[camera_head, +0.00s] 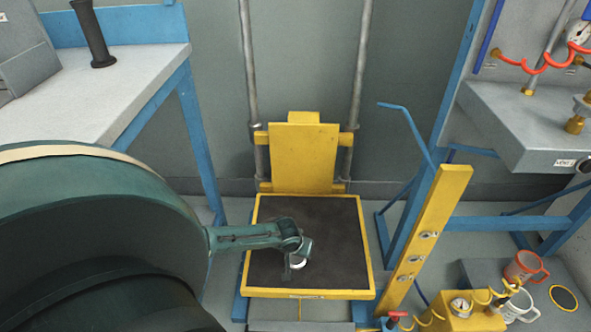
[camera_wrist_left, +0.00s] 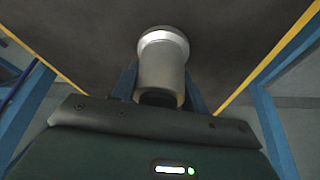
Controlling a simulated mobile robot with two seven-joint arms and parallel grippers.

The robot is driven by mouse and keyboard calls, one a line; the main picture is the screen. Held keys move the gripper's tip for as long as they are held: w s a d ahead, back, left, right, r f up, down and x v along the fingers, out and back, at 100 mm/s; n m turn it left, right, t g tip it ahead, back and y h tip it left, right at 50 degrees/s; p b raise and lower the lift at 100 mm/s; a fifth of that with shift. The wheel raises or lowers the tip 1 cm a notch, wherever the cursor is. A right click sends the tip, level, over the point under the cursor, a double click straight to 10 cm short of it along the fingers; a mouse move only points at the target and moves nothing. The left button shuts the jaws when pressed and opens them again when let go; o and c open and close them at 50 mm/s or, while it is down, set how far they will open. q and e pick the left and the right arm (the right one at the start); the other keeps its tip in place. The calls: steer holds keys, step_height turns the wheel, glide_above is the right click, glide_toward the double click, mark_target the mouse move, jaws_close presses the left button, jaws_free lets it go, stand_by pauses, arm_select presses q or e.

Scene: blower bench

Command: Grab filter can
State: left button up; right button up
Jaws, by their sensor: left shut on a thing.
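The filter can (camera_wrist_left: 163,68) is a small grey cylinder with a bright metal rim at its far end. In the left wrist view it sits between the two fingers of my left gripper (camera_wrist_left: 160,85), which is shut on it. In the head view my left gripper (camera_head: 299,250) is over the dark mat of the yellow-edged lift platform (camera_head: 335,293). The can (camera_head: 299,264) shows there only as a small pale end, mostly hidden by the gripper. I cannot tell whether it touches the mat. My right gripper is not in view.
A grey-topped bench (camera_head: 130,75) with a black cylinder (camera_head: 93,35) stands at left. A yellow post (camera_head: 428,235) rises right of the platform. An orange mug (camera_head: 524,267), a white mug (camera_head: 519,304) and a yellow gauge block (camera_head: 465,312) are at lower right.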

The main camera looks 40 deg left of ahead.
arm_select(q)
steer(key=shift+c, duration=1.2)
